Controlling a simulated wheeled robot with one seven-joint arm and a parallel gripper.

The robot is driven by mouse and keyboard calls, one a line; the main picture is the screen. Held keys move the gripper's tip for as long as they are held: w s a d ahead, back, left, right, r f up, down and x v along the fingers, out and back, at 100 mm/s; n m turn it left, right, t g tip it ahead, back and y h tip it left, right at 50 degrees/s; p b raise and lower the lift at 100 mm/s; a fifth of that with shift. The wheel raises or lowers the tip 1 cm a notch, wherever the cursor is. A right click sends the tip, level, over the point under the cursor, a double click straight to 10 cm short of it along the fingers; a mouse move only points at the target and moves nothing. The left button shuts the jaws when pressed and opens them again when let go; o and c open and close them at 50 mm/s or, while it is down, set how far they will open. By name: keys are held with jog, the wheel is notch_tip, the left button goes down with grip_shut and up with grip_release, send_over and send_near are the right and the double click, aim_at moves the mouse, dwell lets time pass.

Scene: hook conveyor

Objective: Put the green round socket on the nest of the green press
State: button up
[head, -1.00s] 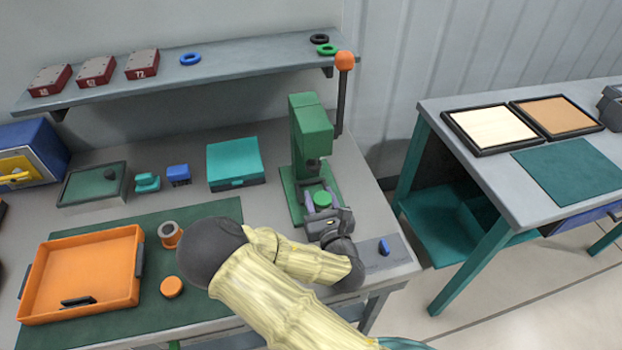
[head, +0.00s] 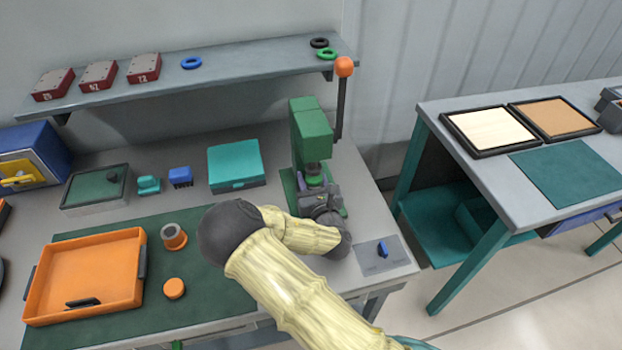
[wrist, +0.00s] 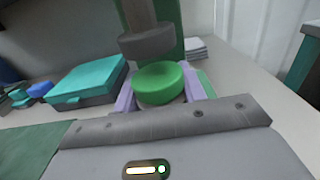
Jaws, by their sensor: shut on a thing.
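The green press (head: 311,134) stands on the bench's right part, with an orange-knobbed lever beside it. My gripper (head: 317,187) reaches in at the front of the press, under its ram. In the wrist view the green round socket (wrist: 159,82) sits between the two pale purple fingers of my gripper (wrist: 163,98), which are shut on it. The grey ram (wrist: 147,42) is just above and behind the socket. The nest is hidden under the socket and fingers, so I cannot tell whether the socket touches it.
A teal case (head: 235,164) lies left of the press. An orange tray (head: 87,277), an orange ring-shaped part (head: 174,237) and an orange round piece (head: 174,288) are on the green mat. A panel with a blue switch (head: 383,250) is at the front right.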

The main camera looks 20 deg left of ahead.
jog(key=shift+w+a, duration=0.2)
jog(key=shift+w, duration=0.15)
jog(key=shift+f, duration=0.7)
jog(key=shift+s+f, duration=0.1)
jog(key=o, duration=1.2)
jog(key=shift+d, duration=0.1)
jog(key=b+v, duration=0.2)
jog(key=v, duration=1)
jog(key=shift+s+b, duration=0.1)
jog(key=shift+b, duration=0.2)
